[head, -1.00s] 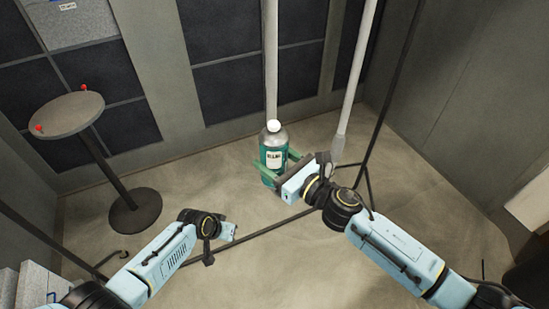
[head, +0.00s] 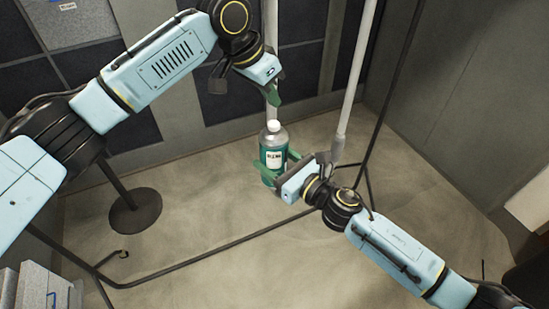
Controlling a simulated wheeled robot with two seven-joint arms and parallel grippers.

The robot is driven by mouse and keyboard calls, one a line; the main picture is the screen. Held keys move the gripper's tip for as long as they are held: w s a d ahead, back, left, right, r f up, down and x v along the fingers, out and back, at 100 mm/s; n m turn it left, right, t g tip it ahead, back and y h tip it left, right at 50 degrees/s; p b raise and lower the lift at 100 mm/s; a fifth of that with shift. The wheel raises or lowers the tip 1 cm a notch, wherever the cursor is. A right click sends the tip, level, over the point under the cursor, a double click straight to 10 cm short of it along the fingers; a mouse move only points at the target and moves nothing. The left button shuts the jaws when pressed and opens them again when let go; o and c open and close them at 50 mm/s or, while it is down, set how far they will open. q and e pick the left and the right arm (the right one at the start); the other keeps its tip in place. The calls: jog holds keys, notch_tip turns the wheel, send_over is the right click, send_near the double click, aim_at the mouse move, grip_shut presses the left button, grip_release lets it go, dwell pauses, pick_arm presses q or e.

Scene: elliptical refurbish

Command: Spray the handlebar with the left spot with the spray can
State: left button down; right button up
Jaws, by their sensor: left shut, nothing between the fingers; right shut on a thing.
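My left gripper (head: 273,98) is shut and empty, just above the can's cap, with a small gap visible. Two light grey handlebar poles stand behind: a left pole (head: 271,25), partly hidden by my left gripper, and a right pole (head: 352,80). I see no clear spot on either.
A round stand's dark base (head: 136,212) shows at left; its top is hidden behind my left arm. Thin black frame bars (head: 215,250) run low across the floor. Grey boxes (head: 40,290) sit at lower left.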

aim_at(275, 123)
pick_arm(q)
jog(key=s+r+m+y, duration=0.25)
jog(key=s+r, duration=0.25)
jog(key=r, duration=0.3)
jog(key=shift+g+h, duration=0.35)
jog(key=shift+g, duration=0.05)
jog(key=shift+s+a+x, duration=0.15)
jog(key=shift+a+x, duration=0.05)
jog(key=shift+x, duration=0.9)
jog(key=shift+s+a+x, duration=0.2)
jog(key=shift+x, duration=0.9)
jog(key=shift+s+a+x, duration=0.15)
jog(key=shift+a+x, duration=0.05)
jog(key=shift+x, duration=0.85)
jog(key=shift+f, duration=0.55)
jog(key=shift+f, duration=0.75)
jog(key=shift+r, duration=2.55)
